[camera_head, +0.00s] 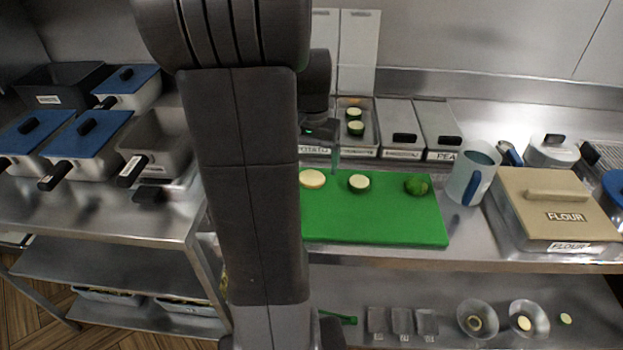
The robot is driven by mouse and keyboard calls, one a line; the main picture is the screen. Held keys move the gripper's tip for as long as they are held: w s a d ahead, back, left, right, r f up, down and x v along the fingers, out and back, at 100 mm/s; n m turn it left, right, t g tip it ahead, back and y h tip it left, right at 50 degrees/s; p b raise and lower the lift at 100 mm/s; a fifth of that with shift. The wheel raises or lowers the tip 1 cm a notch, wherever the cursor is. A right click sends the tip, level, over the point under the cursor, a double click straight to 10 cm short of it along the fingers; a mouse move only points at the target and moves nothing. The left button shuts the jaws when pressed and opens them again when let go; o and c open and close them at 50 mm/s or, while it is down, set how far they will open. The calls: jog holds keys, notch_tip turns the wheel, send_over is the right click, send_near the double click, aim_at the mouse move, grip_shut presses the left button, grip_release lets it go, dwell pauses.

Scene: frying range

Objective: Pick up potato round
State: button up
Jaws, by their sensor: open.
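The potato round (312,179) is a pale yellow disc lying on the green cutting board (400,230), near its back left part. A dark-skinned round with pale flesh (359,183) lies to the right of the potato round. A green vegetable piece (417,184) lies farther right on the board.
Behind the board stands a tray (372,140) with green-edged rounds, beside lidded containers (402,141). A pitcher (472,175) and a flour box (553,205) stand to the right. Pans with blue lids (90,135) sit on the left counter. The board's front is clear.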

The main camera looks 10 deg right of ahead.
aim_at(312, 177)
jog(key=f, duration=0.4)
jog(key=shift+w+f, duration=0.1)
jog(key=shift+w, duration=0.15)
jog(key=c, duration=0.8)
jog(key=shift+c, duration=0.2)
